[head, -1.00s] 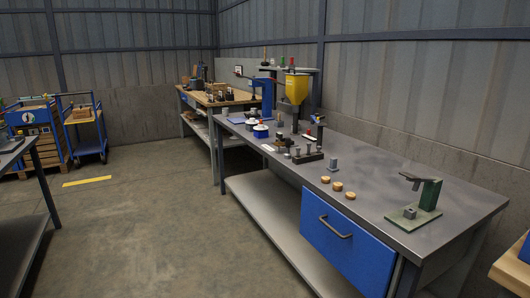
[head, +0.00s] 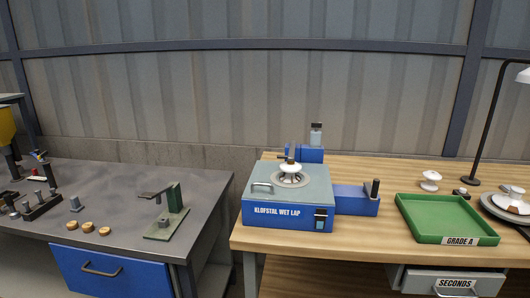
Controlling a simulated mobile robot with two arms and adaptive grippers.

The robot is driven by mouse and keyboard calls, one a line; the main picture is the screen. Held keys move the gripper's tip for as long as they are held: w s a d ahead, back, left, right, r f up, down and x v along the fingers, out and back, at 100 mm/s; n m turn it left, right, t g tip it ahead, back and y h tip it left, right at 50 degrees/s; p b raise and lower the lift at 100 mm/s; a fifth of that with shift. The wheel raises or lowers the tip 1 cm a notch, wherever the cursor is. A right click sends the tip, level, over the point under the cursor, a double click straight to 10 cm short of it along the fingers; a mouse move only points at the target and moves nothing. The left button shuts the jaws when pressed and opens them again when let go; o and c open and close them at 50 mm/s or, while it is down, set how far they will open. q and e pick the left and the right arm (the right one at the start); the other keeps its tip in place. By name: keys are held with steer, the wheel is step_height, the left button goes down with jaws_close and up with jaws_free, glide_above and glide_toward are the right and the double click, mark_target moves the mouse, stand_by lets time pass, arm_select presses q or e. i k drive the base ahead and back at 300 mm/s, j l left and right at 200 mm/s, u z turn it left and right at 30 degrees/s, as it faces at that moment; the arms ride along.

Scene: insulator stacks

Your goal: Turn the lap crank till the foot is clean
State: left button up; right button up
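The blue wet lap machine (head: 288,196), labelled KLOFSTAL WET LAP, stands on the wooden bench in the head view. A white insulator piece (head: 290,168) with a dark top sits over the round lap plate (head: 291,180) on its grey top. The foot's underside is hidden. A blue side box (head: 350,200) juts from the machine's right, with a dark upright handle (head: 375,188) that looks like the crank. Neither of my grippers is in view.
A green GRADE A tray (head: 447,236) lies right of the machine, with a small white insulator (head: 430,181) behind it. A lamp (head: 484,130) stands at far right. A grey metal bench (head: 120,200) with a green stand (head: 174,212) is at left.

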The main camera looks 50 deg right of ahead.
mark_target(371, 186)
steer(key=z, duration=1.9)
